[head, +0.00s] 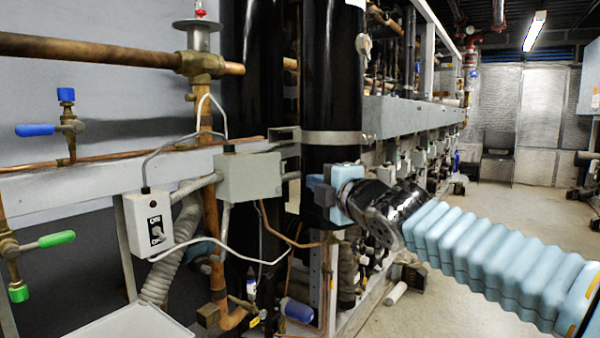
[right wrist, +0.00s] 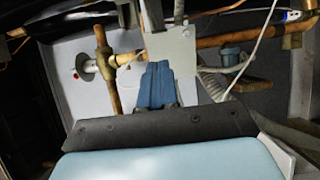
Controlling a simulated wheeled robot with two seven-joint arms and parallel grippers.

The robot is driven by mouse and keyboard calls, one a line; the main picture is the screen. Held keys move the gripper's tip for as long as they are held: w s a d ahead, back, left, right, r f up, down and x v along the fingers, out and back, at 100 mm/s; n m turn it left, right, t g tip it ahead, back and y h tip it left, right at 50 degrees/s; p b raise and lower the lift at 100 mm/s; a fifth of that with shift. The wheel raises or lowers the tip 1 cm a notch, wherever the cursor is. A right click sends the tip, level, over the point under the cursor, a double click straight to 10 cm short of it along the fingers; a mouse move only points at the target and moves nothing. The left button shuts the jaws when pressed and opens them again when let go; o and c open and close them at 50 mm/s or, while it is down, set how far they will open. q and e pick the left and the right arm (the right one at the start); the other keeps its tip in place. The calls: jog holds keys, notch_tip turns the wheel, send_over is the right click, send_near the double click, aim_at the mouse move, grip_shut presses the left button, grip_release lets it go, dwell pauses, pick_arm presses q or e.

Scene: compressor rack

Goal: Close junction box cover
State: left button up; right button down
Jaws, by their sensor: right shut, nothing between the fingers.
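The junction box (head: 248,178) is a pale grey-green box on the rack rail, left of the black vertical cylinder. I cannot clearly tell its cover apart from its body in the head view. In the right wrist view, a flat grey face of the box (right wrist: 183,50) shows just beyond the fingertips. My right gripper (head: 314,189) is shut and empty, to the right of the box, with its fingers pointing left toward it. Its blue fingers (right wrist: 157,84) are together in the wrist view; whether they touch the box I cannot tell. My left gripper is not in view.
A white switch box (head: 148,224) with cables hangs left of the junction box. The black cylinder (head: 332,90) stands close behind my right gripper. Copper pipes (head: 90,48) and a green-handled valve (head: 57,239) are at the left. The floor (head: 500,215) at the right is open.

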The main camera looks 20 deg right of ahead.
aim_at(283, 169)
jog(key=w+p, duration=0.1)
jog(key=w, duration=0.3)
jog(key=w+a+p, duration=0.1)
jog(key=w, duration=0.3)
jog(key=w+a+p, duration=0.1)
jog(key=w, duration=0.3)
jog(key=shift+w+a, duration=0.15)
jog(key=shift+w, duration=0.15)
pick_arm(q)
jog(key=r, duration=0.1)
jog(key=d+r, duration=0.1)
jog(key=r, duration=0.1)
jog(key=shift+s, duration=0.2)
